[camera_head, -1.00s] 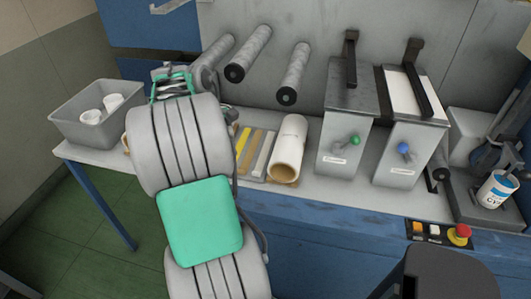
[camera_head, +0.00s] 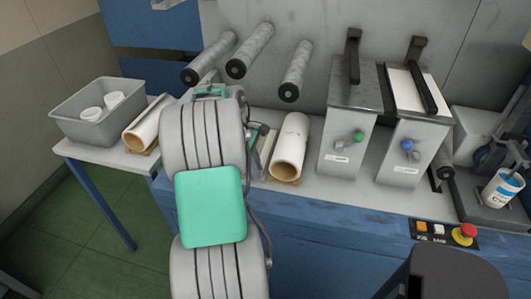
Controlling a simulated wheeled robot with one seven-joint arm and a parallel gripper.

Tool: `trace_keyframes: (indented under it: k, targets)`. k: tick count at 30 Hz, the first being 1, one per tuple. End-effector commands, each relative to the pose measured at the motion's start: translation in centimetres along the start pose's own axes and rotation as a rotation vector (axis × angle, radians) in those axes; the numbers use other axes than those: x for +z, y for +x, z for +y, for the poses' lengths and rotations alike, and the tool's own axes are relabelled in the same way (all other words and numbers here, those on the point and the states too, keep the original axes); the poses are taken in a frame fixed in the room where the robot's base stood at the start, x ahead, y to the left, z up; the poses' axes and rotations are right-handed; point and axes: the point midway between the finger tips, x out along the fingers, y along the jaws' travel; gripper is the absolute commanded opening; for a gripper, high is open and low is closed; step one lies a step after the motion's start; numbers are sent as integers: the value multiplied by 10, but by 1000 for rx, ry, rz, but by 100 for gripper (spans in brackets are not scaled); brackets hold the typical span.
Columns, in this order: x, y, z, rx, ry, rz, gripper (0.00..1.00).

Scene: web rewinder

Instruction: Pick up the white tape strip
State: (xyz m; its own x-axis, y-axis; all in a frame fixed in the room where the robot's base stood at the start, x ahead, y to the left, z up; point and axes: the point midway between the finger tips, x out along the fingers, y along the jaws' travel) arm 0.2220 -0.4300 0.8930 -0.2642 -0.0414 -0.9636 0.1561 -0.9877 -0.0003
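The white tape strip (camera_head: 266,150) shows only in part, as a narrow pale piece on the bench between my arm and the right cardboard-cored roll. My grey arm with its green panel covers the rest of that area, including the yellow and tan strips. My gripper (camera_head: 258,136) is mostly hidden behind the arm; a small dark part shows close to the strip. I cannot tell whether it touches the strip or whether its fingers are open or shut.
A white roll (camera_head: 289,148) lies right of the strip, another roll (camera_head: 146,124) left of my arm. A grey bin (camera_head: 97,113) with white cores stands far left. Rollers (camera_head: 249,51) jut out above. Two lever boxes (camera_head: 347,126) (camera_head: 411,126) stand right.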

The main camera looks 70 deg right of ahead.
Motion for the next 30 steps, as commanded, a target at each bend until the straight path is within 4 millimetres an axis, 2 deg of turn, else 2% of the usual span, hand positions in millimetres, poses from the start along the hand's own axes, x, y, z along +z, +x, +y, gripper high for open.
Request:
trace_keyframes:
  k: [1,6,26,30]
  targets:
    - [0,0,0,0,0,0,14]
    - [0,0,0,0,0,0,0]
    - [0,-1,0,0,0,0,0]
    - [2,-8,0,1,2,0,0]
